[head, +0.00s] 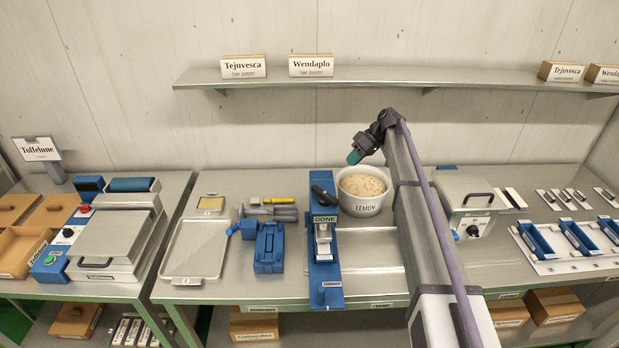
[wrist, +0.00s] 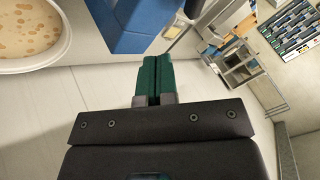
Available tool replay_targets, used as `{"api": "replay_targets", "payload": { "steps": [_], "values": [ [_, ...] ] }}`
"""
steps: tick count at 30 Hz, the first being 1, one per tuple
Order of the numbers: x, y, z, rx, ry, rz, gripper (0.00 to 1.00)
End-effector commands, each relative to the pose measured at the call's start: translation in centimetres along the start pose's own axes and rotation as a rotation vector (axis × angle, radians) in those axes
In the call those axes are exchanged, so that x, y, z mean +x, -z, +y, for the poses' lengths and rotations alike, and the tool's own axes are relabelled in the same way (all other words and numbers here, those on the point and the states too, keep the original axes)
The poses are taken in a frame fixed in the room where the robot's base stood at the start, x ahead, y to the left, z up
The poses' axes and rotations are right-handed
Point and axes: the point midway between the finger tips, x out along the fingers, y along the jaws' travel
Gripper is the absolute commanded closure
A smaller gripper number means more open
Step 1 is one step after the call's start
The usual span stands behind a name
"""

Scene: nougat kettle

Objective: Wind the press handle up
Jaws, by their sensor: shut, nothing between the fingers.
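The press is a tall blue stand (head: 326,276) in the middle of the table, with a "DONE" label near its top. Its dark handle (head: 322,194) sits at the upper end, slanted. A white part stands in the middle of the press. My gripper (head: 354,157) is up behind and to the right of the press, near the lemon bowl, apart from the handle. Its teal fingers (wrist: 153,80) are shut together and empty. In the wrist view, a blue body (wrist: 135,25), seemingly the press, is beyond the fingertips; the handle cannot be made out there.
The white "LEMON" bowl (head: 362,208) of pale mix stands right of the press; it also shows in the wrist view (wrist: 62,40). A blue holder (head: 269,250) and grey tray (head: 195,250) lie left. A wall shelf (head: 400,80) runs behind. My arm crosses right of the press.

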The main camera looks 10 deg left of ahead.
Motion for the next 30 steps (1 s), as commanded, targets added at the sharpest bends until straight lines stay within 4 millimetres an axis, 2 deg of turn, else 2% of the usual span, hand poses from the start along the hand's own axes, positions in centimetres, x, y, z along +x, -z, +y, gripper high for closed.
{"api": "replay_targets", "payload": {
  "steps": [4, 7, 19, 21, 24, 30],
  "values": [
    [0.7, -0.2, 0.0, 0.0, -0.001, -0.002, 1.0],
    [2.2, -0.3, 0.1, 0.0, -0.001, -0.002, 1.0],
    [10.9, -0.6, 0.3, 0.002, -0.002, -0.003, 1.0],
    [10.8, -0.3, -1.4, 0.002, -0.001, -0.004, 1.0],
    [11.4, -0.2, -2.7, 0.002, -0.002, -0.003, 1.0],
    [11.9, -0.1, -3.6, 0.004, -0.003, -0.003, 1.0]
  ]
}}
